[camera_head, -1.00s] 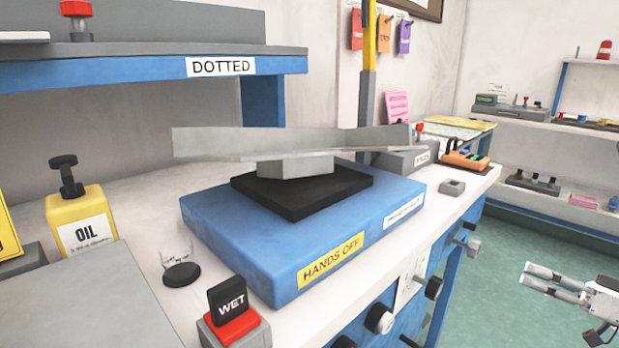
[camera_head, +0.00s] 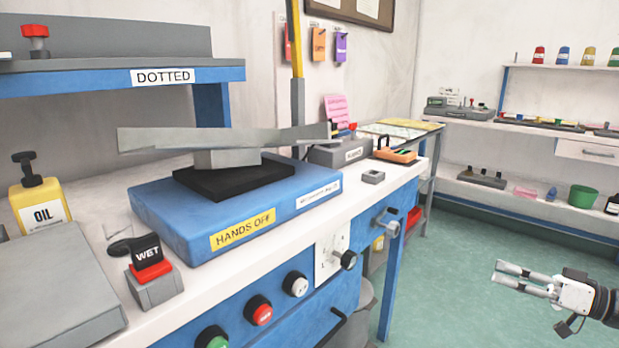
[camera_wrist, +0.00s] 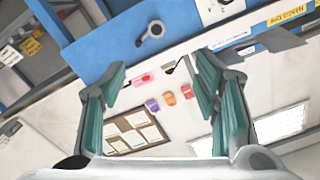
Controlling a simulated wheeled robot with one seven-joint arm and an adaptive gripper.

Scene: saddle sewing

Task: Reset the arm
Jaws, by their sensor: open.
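My gripper (camera_head: 526,279) is at the lower right of the head view, over the green floor and away from the workbench. Its two fingers are spread apart with nothing between them. In the wrist view my gripper (camera_wrist: 164,95) shows both teal-padded fingers wide apart and empty. That view is tilted and looks toward the blue bench front and the wall with a notice board (camera_wrist: 138,130).
The bench carries a blue "HANDS OFF" base (camera_head: 170,225) with a grey plate on top, a red "WET" switch (camera_head: 150,270) and a yellow oil bottle (camera_head: 40,205). Knobs and a handle stick out of its front. Shelves (camera_head: 540,200) stand at the back right. Green floor lies open between.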

